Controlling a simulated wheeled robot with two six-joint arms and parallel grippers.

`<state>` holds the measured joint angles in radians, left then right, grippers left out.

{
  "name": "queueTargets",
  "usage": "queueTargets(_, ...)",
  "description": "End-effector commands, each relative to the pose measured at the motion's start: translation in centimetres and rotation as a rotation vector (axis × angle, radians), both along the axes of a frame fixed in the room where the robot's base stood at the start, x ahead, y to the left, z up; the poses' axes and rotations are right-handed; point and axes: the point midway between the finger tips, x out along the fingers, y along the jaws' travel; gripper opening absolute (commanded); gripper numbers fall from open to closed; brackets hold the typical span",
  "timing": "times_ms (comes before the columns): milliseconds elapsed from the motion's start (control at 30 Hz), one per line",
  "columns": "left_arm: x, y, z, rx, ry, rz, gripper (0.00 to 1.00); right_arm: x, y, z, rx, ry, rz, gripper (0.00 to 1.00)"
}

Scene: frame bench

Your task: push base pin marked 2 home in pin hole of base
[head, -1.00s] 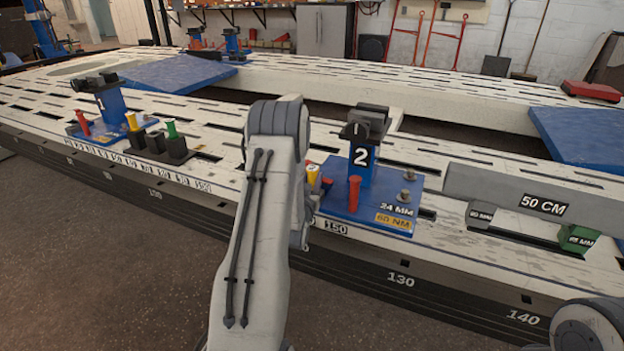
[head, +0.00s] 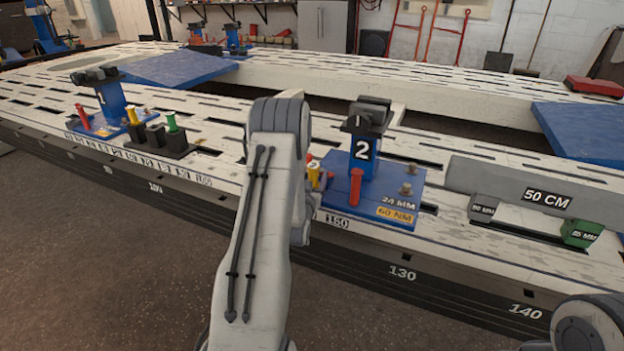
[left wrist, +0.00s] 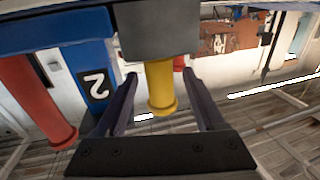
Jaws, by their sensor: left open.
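The blue base (head: 375,205) marked 2 stands on the bench, with an upright post (head: 363,160) bearing the 2. The yellow pin (head: 314,174) with a 2 on its top shows at the base's left side, partly behind my left arm. In the left wrist view the yellow pin (left wrist: 160,85) lies between the spread fingers of my left gripper (left wrist: 160,76), with a gap on each side. A grey block (left wrist: 158,28) hides its far end, so its depth in the hole cannot be told. My right gripper is out of view.
A red pin (head: 356,186) stands close by at the base's front. A grey 50 CM beam (head: 510,190) lies to the right. Another blue base (head: 113,105) and a dark rack (head: 166,142) with coloured pins stand to the left.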

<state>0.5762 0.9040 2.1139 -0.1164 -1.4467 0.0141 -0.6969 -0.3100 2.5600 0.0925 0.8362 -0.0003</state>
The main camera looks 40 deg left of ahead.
Motion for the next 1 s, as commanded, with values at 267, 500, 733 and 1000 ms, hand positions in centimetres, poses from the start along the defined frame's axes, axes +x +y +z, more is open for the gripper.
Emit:
queueTargets(267, -3.6, -1.7, 0.2, -0.003, 0.005, 0.001, 0.71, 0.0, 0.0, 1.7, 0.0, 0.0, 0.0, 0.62)
queueTargets(500, -7.6, -3.7, 0.2, -0.002, 0.002, 0.001, 0.71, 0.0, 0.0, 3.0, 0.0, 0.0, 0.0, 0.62)
queueTargets(733, -9.2, -4.6, 0.1, 0.0, -0.001, 0.001, 0.71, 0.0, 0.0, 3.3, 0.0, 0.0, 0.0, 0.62)
queueTargets(1000, -9.3, -4.6, 0.1, 0.001, -0.003, 0.0, 0.71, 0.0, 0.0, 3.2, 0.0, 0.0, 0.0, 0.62)
